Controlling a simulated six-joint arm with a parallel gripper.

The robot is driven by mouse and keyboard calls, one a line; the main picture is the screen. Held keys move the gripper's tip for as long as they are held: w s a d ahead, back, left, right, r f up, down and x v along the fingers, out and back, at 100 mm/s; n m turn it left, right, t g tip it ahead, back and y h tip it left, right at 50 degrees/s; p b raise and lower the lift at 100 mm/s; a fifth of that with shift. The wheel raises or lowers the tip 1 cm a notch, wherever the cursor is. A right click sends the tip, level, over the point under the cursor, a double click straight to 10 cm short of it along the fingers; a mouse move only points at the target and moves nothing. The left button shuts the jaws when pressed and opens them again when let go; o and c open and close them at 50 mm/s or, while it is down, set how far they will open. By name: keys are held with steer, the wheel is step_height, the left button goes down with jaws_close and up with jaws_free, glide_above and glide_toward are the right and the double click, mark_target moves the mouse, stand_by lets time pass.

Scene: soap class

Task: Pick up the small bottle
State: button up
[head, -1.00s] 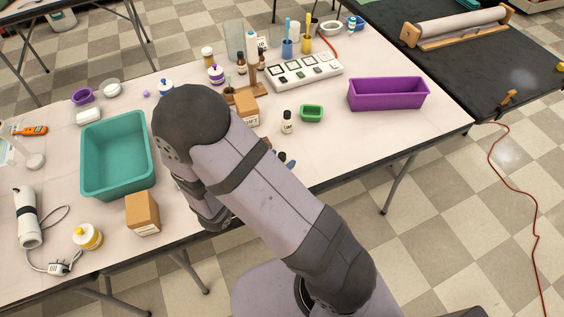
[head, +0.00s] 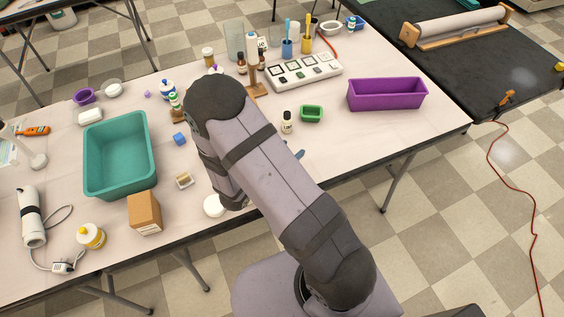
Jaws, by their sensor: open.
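A small bottle (head: 287,122) with a dark cap and a white label stands upright on the table, left of a small green tray. Other little bottles stand further back, so which one is meant is not certain. My arm covers the table left of and in front of this bottle. My gripper (head: 300,155) is almost wholly hidden behind my arm. Only a small blue-grey tip, which looks like part of it, shows past the arm's right edge, a little in front of the bottle and apart from it. Nothing is seen held.
The green tray (head: 312,113) sits close to the bottle's right, and a purple bin (head: 387,94) further right. A white panel (head: 304,69) and brown bottles (head: 242,64) stand behind. A teal tub (head: 119,154) is at left. The table is clear between bottle and right front edge.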

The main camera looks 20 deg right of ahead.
jaws_close()
steer(key=shift+r, duration=0.1)
step_height(320, 180, up, 10)
stand_by(1.0)
